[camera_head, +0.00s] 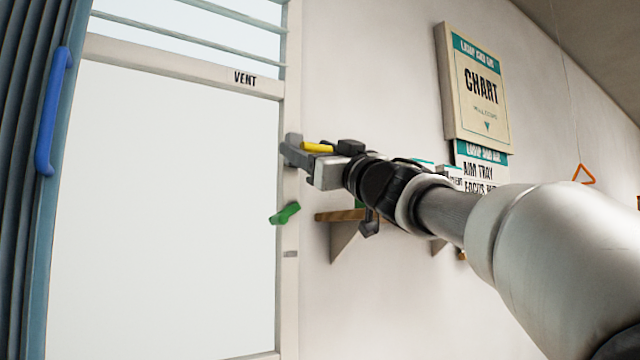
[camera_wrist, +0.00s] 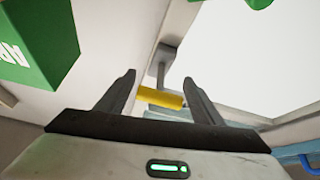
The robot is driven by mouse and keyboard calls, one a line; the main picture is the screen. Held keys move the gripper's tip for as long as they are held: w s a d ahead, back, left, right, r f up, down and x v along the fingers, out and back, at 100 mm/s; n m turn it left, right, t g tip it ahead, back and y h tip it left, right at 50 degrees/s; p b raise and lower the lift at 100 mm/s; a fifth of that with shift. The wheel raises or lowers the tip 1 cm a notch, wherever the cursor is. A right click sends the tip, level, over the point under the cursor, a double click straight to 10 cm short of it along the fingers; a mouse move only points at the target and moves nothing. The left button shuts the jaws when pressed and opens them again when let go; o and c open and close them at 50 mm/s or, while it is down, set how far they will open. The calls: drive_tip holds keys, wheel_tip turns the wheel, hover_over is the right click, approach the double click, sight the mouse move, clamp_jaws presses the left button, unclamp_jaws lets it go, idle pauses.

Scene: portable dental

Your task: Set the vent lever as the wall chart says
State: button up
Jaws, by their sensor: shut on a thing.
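My gripper (camera_head: 303,156) is at the right post of the window, shut on a yellow lever (camera_head: 318,147). In the wrist view, the yellow lever (camera_wrist: 160,98) lies crosswise between the two fingers of my gripper (camera_wrist: 158,82), with a grey mount (camera_wrist: 163,58) behind it. A green lever (camera_head: 286,213) sits lower on the same post. The word VENT (camera_head: 245,78) is on the window's upper rail. A board marked CHART (camera_head: 480,90) hangs on the wall. The sheet below it (camera_head: 482,160) shows "AIM TRAY" and "FOCUS"; my arm hides its lower part.
A small wooden shelf (camera_head: 340,215) sticks out from the wall just below my gripper. A blue curtain (camera_head: 25,180) with a blue handle (camera_head: 52,112) is at the left. An orange triangle pull (camera_head: 584,175) hangs at the right. A green block (camera_wrist: 38,40) is close by in the wrist view.

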drive_tip(key=b, duration=0.2)
drive_tip(key=f+t+y+b, duration=0.1)
drive_tip(key=b, duration=0.1)
drive_tip(key=shift+w+a+f+t, duration=0.1)
drive_tip(key=shift+w+f+t, duration=0.1)
drive_tip(key=shift+w+t, duration=0.1)
drive_tip(key=shift+r+b, duration=0.1)
drive_tip(key=shift+b, duration=0.2)
drive_tip(key=o, duration=1.5)
drive_tip(key=shift+s, duration=0.1)
drive_tip(key=b+v, duration=0.2)
drive_tip(key=v, duration=1.5)
drive_tip(key=shift+f, duration=0.3)
